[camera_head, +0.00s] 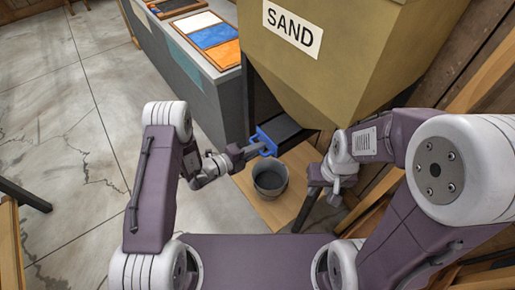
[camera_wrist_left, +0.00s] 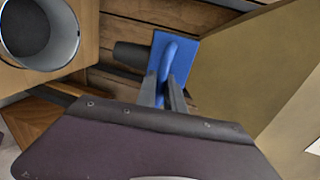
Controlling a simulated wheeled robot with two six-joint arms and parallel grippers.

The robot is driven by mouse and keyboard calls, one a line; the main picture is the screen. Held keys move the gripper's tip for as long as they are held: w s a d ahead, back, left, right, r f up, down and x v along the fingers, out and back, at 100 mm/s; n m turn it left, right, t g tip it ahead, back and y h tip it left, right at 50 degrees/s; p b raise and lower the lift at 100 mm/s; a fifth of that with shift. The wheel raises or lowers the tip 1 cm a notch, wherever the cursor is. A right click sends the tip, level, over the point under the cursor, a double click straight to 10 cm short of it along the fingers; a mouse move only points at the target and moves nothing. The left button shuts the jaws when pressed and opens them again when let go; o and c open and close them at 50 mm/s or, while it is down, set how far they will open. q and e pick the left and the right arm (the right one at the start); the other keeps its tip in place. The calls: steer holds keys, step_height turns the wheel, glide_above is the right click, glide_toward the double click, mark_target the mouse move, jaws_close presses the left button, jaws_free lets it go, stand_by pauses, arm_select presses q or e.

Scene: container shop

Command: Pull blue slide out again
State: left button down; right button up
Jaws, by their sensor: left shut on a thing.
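The blue slide (camera_head: 266,141) is at the lower outlet of the tan hopper marked SAND (camera_head: 330,50). My left gripper (camera_head: 256,149) is shut on the slide's blue handle. In the left wrist view the blue slide (camera_wrist_left: 184,52) shows with its handle between the fingers (camera_wrist_left: 168,82). How far the slide sits in the outlet is hard to tell. My right gripper (camera_head: 327,184) hangs to the right of the bucket, apart from the slide; its jaw opening is unclear.
A grey metal bucket (camera_head: 270,180) stands on a wooden board (camera_head: 246,186) below the slide; it also shows in the left wrist view (camera_wrist_left: 70,46). A grey counter (camera_head: 190,80) with coloured trays (camera_head: 215,36) is at the back left. Open concrete floor lies at left.

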stand_by(0.7)
